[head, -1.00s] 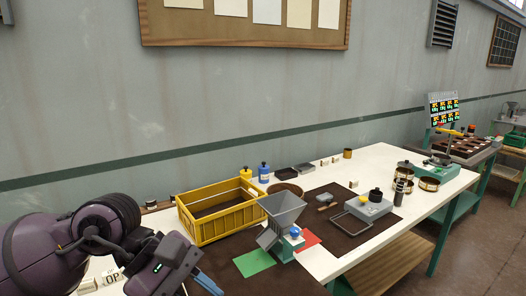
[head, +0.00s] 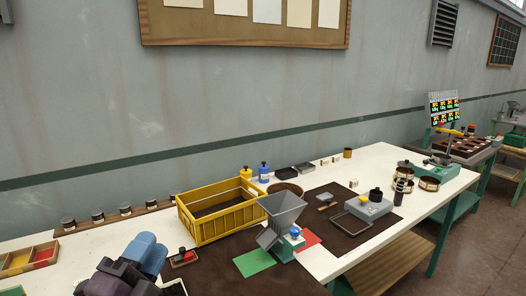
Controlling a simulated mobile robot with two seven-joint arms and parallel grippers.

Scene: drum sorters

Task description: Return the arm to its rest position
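My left gripper (head: 145,251) shows at the bottom left of the head view, dark purple with blue finger parts. It is over the near left part of the bench, left of the yellow crate (head: 213,230) and apart from it. The finger parts lie close together in this view, and the gap between them is hidden. I see nothing held in it. Most of the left arm is below the picture edge. My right gripper is out of view.
A sectioned wooden tray (head: 30,260) is at far left, and a rack of dark-capped jars (head: 112,218) is behind. A grey hopper (head: 283,209) stands right of the crate. A green sheet (head: 254,262) lies flat.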

